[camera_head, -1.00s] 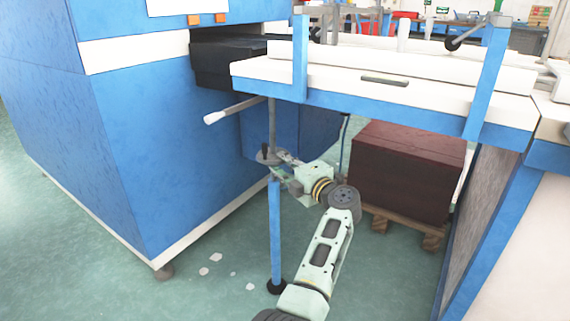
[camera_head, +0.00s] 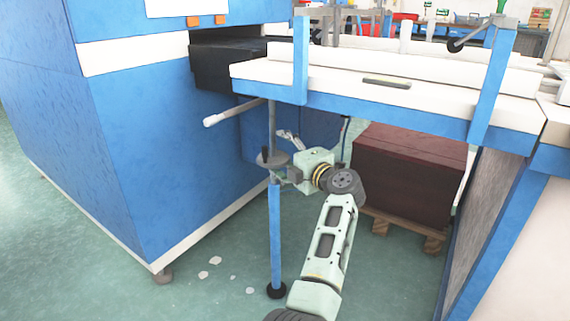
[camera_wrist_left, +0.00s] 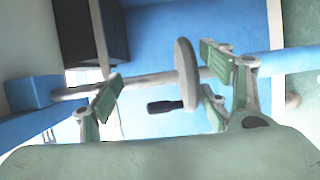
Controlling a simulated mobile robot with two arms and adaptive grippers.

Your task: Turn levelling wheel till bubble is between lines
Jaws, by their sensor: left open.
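The levelling wheel (camera_head: 268,161) is a grey disc on the upright rod above a blue leg, under the table edge. In the left wrist view the wheel (camera_wrist_left: 187,75) is edge-on, with a black handle (camera_wrist_left: 165,107) beside it. My left gripper (camera_head: 287,155) is just right of the wheel. Its green-padded fingers are open, one on each side of the wheel in the wrist view, the wheel nearer the right-hand finger; contact cannot be told. A small level vial (camera_head: 386,82) seems set in the table top; its bubble is too small to see. My right gripper is out of view.
The blue table frame (camera_head: 400,112) is above my left gripper. A white-tipped lever (camera_head: 232,113) sticks out left of the rod. The blue machine (camera_head: 150,150) stands at left. A brown stack (camera_head: 410,175) on a pallet is behind right. Open floor lies below.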

